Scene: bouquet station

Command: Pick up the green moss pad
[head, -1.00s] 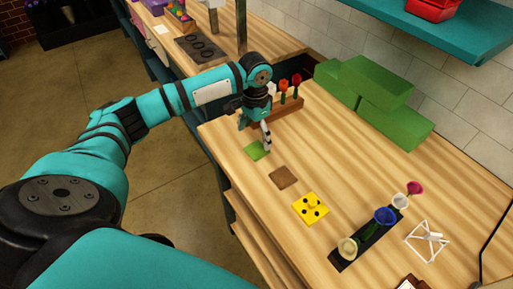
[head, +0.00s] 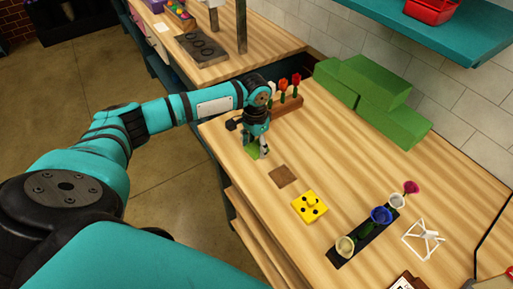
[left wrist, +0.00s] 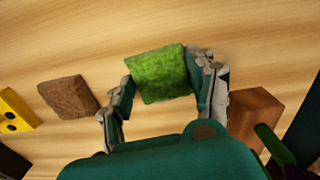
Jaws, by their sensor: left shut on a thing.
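The green moss pad (left wrist: 160,75) is a small fuzzy square, held between the two fingers of my left gripper (left wrist: 168,72) in the left wrist view. The fingers touch it on opposite sides. In the head view, the left gripper (head: 257,152) points down at the near left edge of the wooden table, with part of the moss pad (head: 252,153) showing between the fingers. I cannot tell whether the pad is clear of the tabletop. My right gripper is not in view.
A brown pad (head: 283,177) and a yellow dotted block (head: 310,206) lie nearby. A wooden flower holder (head: 287,107) stands just behind the gripper. Green blocks (head: 370,95) sit along the wall. The table's middle is clear.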

